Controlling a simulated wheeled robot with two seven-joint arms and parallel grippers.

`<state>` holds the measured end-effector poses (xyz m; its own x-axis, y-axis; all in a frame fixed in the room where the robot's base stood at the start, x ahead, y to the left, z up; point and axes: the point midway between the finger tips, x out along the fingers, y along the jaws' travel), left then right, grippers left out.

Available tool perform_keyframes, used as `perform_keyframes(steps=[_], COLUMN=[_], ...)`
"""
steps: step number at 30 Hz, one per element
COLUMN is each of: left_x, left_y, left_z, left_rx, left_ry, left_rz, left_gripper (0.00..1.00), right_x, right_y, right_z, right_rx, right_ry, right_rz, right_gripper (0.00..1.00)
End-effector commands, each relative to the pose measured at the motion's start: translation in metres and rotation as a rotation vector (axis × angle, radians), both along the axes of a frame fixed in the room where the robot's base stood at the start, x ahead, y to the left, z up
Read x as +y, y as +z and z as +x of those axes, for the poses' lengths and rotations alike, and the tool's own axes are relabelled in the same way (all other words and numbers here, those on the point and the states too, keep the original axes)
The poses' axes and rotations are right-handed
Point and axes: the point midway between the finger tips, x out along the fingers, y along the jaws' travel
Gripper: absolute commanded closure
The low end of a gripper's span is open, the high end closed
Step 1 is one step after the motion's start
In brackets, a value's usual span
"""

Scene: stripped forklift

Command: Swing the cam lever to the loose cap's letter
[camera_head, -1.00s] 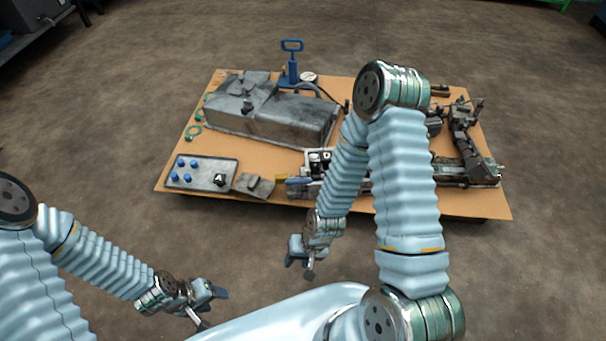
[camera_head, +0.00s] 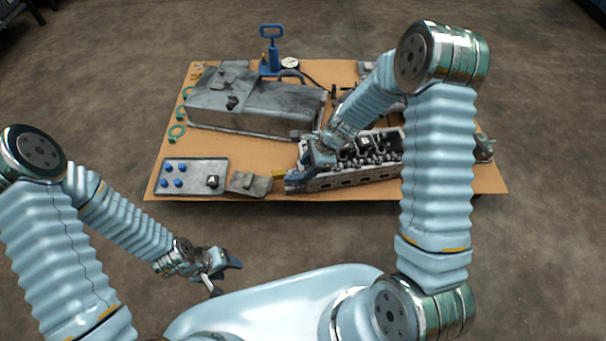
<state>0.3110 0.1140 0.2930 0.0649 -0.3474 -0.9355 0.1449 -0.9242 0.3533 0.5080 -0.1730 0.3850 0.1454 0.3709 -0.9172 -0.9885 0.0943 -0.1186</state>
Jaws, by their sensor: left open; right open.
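A grey tray (camera_head: 194,163) at the board's front left holds several blue pieces and a loose black cap (camera_head: 212,182) with a white letter that looks like A. The grey cylinder head (camera_head: 350,180) lies to the right with dark lettered caps (camera_head: 365,141) along its top; the letters are hard to read. A blue part (camera_head: 294,184) sits at its left end; I cannot tell whether it is the cam lever. My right gripper (camera_head: 319,156) is open over the head's left end; contact is unclear. My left gripper (camera_head: 226,274) is open, empty, in front of the board.
Green rings (camera_head: 177,133) lie at the left edge. A small grey block (camera_head: 249,182) and a yellow piece (camera_head: 279,174) lie between tray and head.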

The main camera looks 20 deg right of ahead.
Motion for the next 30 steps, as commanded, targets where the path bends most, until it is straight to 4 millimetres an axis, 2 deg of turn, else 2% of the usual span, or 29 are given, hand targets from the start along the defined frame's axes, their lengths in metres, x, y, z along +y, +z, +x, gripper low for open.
perform_keyframes(steps=[3, 7, 18, 20, 27, 30], left_x=[0.001, 0.002, 0.002, 0.002, 0.002, 0.002], left_y=[-0.004, -0.005, -0.005, -0.005, -0.005, -0.005], left_z=[0.0, 0.001, 0.001, 0.001, 0.001, 0.001], left_rx=[-0.001, -0.002, -0.002, -0.002, -0.002, -0.002], left_ry=[0.002, 0.003, 0.003, 0.003, 0.003, 0.003], left_rz=[0.001, 0.002, 0.002, 0.002, 0.002, 0.002], left_gripper=[0.47, 0.47, 0.47, 0.47, 0.47, 0.47], right_x=[0.008, 0.014, 0.017, 0.017, 0.017, 0.017], right_y=[-0.022, -0.035, -0.041, -0.041, -0.041, -0.041], right_z=[0.002, 0.005, 0.006, 0.006, 0.006, 0.006], right_rx=[0.002, 0.001, 0.0, 0.0, 0.0, 0.0], right_ry=[0.0, 0.0, 0.001, 0.001, 0.001, 0.001], right_rz=[0.0, 0.0, 0.0, 0.0, 0.0, 0.0], right_gripper=[0.58, 0.58, 0.58, 0.64, 1.0, 1.0])
